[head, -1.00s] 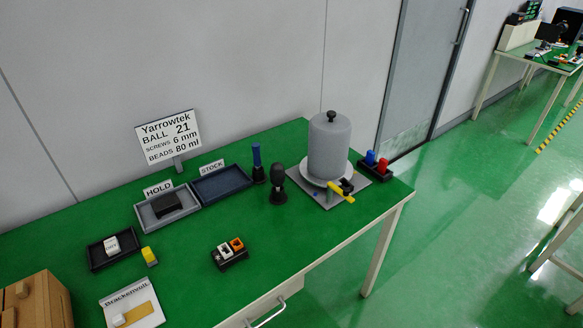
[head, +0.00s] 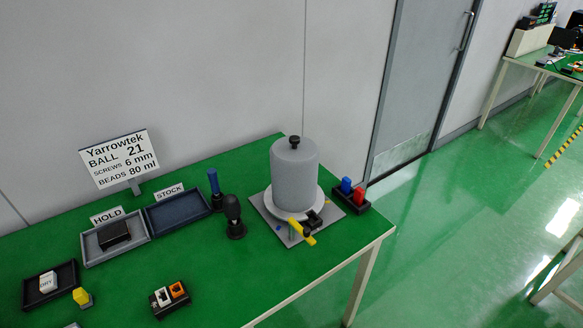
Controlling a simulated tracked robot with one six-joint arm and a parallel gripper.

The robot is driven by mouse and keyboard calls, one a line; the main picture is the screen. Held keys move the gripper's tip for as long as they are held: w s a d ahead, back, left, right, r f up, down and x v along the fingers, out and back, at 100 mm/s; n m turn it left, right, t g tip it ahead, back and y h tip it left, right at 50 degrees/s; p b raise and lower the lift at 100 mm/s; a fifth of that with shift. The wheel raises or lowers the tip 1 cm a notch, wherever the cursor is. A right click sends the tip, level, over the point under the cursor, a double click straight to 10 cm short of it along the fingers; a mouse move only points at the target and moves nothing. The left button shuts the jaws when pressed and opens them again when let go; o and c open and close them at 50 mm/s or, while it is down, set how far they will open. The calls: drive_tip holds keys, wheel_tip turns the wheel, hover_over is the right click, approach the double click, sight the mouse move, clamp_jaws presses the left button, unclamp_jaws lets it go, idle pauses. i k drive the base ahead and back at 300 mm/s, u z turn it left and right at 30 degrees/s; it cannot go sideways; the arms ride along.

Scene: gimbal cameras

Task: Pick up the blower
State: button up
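A black bulb-shaped thing (head: 233,213), which looks like the blower, stands upright on the green table, left of the grey cylinder (head: 295,175). It has a rounded dark body on a wider black base. A blue-handled tool (head: 214,184) stands upright in a black holder just behind and left of it. The two look close, with a small gap. My gripper is not in view.
The cylinder stands on a white disc and grey plate (head: 262,208) with a yellow lever (head: 302,232). A stock tray (head: 178,212) and hold tray (head: 116,240) lie left. A black block with switches (head: 170,297) sits in front. Green tabletop (head: 225,270) is clear nearby.

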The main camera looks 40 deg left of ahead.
sight(231, 203)
drive_tip(key=i, duration=2.15)
drive_tip(key=u, duration=3)
